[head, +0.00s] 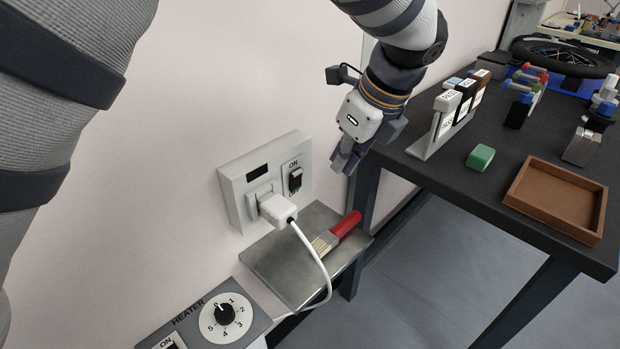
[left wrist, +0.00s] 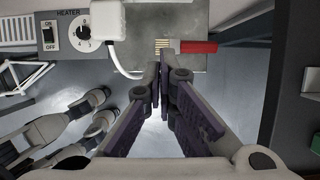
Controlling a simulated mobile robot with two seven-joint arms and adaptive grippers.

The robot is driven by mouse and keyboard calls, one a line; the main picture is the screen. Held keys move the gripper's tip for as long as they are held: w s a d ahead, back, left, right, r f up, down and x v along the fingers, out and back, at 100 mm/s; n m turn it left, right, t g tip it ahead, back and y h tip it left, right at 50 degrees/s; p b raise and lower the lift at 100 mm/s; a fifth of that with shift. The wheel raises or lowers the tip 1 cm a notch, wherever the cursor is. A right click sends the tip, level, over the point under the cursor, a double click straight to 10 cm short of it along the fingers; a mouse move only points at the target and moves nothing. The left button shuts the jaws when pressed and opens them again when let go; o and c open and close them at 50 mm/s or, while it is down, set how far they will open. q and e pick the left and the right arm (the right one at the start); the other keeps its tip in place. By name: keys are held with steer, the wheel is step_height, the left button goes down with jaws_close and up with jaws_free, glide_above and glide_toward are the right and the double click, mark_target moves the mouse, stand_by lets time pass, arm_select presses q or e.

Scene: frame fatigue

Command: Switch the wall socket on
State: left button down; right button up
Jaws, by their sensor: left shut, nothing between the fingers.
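The wall socket (head: 243,204) is a white box on the wall with a small black display. Its black rocker switch (head: 295,179) sits on the right side between the ON and OFF labels; I cannot tell which way it is tipped. A white plug (head: 277,209) is in the socket, its cable hanging down. In the left wrist view a white block that looks like this plug (left wrist: 107,20) shows at the top. My left gripper (head: 343,162) is shut and empty, to the right of the switch and apart from it. It also shows in the left wrist view (left wrist: 161,78). My right gripper is not in view.
A metal shelf (head: 282,262) below the socket holds a red-handled brush (head: 340,230). A heater panel (head: 205,322) with a dial is at lower left. A dark table (head: 447,180) stands right, with a brown tray (head: 557,198) and green block (head: 480,157).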

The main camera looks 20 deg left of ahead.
mark_target(296, 180)
arm_select(q)
steer(key=shift+r, duration=0.2)
steer(key=shift+f, duration=0.1)
steer(key=w+a+f, duration=0.2)
steer(key=a+f, duration=0.5)
steer(key=f, duration=0.1)
steer(key=shift+w+a+f, duration=0.15)
steer(key=shift+w+f, duration=0.15)
steer(key=shift+w, duration=0.05)
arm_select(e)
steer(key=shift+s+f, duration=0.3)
